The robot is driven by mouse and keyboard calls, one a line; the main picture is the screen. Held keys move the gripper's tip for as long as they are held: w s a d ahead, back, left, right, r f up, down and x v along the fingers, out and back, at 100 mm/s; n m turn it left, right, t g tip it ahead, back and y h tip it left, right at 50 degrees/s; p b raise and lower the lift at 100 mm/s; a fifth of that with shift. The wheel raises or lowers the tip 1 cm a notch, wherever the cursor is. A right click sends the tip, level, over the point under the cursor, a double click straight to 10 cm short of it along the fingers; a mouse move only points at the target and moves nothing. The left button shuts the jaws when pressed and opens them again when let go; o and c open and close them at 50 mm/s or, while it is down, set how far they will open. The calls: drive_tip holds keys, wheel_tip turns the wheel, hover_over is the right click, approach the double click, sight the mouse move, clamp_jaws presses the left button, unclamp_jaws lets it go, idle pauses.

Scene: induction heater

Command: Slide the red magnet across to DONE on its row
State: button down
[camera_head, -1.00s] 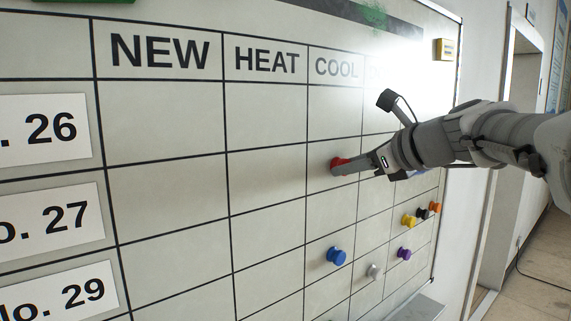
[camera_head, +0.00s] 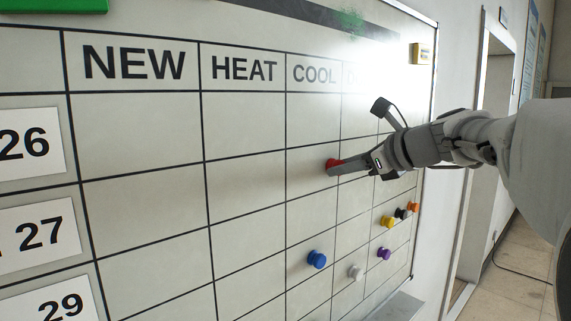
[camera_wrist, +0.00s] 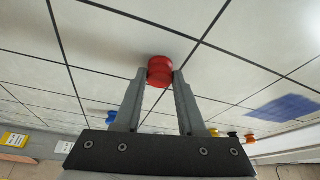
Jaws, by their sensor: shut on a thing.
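The red magnet (camera_head: 332,166) is on the whiteboard, in the row labelled 27 (camera_head: 40,232), near the right edge of the COOL column (camera_head: 314,74). My gripper (camera_head: 337,168) reaches in from the right and is shut on the magnet. In the wrist view the red magnet (camera_wrist: 160,68) sits between the two fingertips (camera_wrist: 160,76), against the board, close to a grid line on its right. The column right of COOL has its heading (camera_head: 352,78) mostly washed out by glare. My fingers hide part of the magnet.
A blue magnet (camera_head: 317,259) and a white one (camera_head: 355,271) are lower on the board. Purple (camera_head: 384,254), yellow (camera_head: 387,221), black (camera_head: 401,213) and orange (camera_head: 413,207) magnets are to the lower right. The row right of the red magnet shows no other magnet, though my arm covers part.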

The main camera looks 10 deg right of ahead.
drive_tip(key=w+d+p, duration=0.5)
drive_tip(key=w+d, duration=0.1)
drive_tip(key=d, duration=0.2)
drive_tip(key=shift+w+d, duration=0.15)
drive_tip(key=shift+d, duration=0.05)
idle(1.2)
drive_tip(key=shift+r+p, duration=0.15)
drive_tip(key=shift+p, duration=0.2)
drive_tip(key=shift+c, duration=2.1)
unclamp_jaws()
drive_tip(key=shift+w, duration=0.1)
